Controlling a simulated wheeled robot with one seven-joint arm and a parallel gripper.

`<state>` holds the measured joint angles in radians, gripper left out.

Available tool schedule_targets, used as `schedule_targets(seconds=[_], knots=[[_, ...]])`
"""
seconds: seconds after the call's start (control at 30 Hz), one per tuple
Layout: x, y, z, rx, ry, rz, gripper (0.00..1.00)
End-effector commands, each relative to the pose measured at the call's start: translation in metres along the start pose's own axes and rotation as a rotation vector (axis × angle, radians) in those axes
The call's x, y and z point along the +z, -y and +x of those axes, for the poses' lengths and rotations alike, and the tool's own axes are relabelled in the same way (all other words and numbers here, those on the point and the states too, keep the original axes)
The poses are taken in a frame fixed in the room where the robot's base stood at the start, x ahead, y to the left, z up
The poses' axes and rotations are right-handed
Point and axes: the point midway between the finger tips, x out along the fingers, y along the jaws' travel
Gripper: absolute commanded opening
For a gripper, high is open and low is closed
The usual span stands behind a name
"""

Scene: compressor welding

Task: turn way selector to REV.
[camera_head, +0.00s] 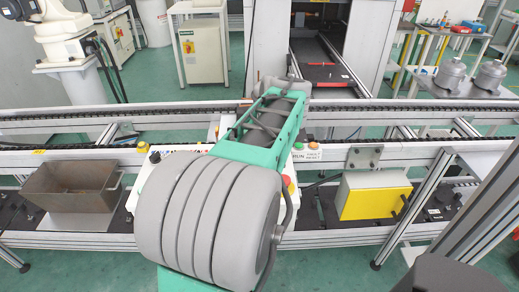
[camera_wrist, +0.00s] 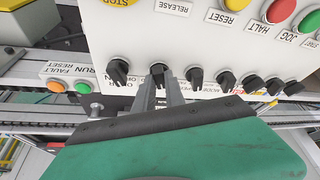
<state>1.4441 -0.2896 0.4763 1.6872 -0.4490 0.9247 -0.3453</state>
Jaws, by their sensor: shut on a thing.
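In the wrist view a white control panel (camera_wrist: 130,35) shows upside down, with a row of several black rotary knobs along its edge. My gripper (camera_wrist: 165,84) has its grey fingers at the second knob from the left (camera_wrist: 158,72) and is shut on it. The fingers and the green gripper body hide part of the labels below the row. The legible bits do not show which knob is the way selector or where it points. In the head view my arm covers most of the panel (camera_head: 144,172), and the gripper's fingertips are hidden.
Beside the held knob are a knob on the left (camera_wrist: 117,72) and another on the right (camera_wrist: 195,77), both close. Colored buttons such as the red one (camera_wrist: 281,11) sit farther in. A brown bin (camera_head: 70,188) and a yellow box (camera_head: 375,196) flank the panel.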

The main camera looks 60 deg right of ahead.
Motion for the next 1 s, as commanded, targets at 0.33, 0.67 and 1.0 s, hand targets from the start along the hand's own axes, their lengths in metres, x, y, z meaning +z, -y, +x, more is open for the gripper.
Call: schedule_targets(seconds=[0.33,0.67,1.0], knots=[[0.000,0.000,0.000,0.000,0.000,-0.002,0.30],[0.000,0.000,-0.002,0.001,-0.001,0.000,0.36],[-0.001,-0.001,-0.061,0.003,-0.003,0.000,0.36]])
